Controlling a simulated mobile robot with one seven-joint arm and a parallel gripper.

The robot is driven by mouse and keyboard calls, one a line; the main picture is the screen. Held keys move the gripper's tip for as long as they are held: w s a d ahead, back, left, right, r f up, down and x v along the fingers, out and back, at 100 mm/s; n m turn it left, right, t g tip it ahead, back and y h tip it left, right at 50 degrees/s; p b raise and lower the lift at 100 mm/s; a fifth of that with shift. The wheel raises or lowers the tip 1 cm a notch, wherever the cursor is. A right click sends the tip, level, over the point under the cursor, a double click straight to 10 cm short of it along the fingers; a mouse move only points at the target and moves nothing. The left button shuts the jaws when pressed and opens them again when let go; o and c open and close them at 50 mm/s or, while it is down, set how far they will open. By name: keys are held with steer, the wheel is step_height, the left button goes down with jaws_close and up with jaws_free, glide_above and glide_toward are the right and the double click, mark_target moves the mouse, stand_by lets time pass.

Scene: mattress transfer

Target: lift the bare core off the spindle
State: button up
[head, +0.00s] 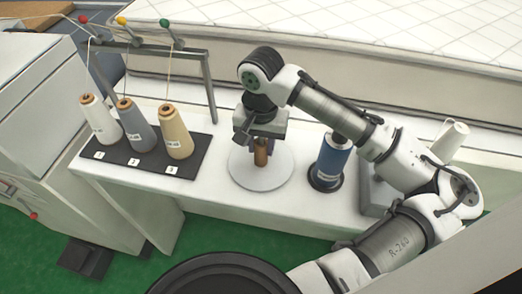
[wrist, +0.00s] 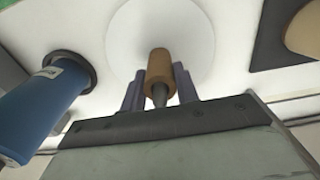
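The bare core (head: 261,152) is a brown tube standing upright on the spindle at the white round disc (head: 247,178). My gripper (head: 263,140) is directly above the disc, pointing down at the core. In the wrist view my gripper's two dark fingers (wrist: 159,85) lie on either side of the core, very close to it. I cannot tell whether they touch it. The hand hides part of the core in the head view.
A blue thread cone (head: 332,160) stands on a dark base just right of the disc. White, grey and tan cones (head: 174,132) stand on a black board (head: 140,164) at left, under a thread rack (head: 213,88). A white cone (head: 452,138) is at far right.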

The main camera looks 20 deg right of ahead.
steer(key=c, duration=0.5)
steer(key=shift+r, duration=0.15)
step_height(320, 180, up, 20)
steer(key=shift+f+b, duration=0.1)
steer(key=shift+b, duration=0.6)
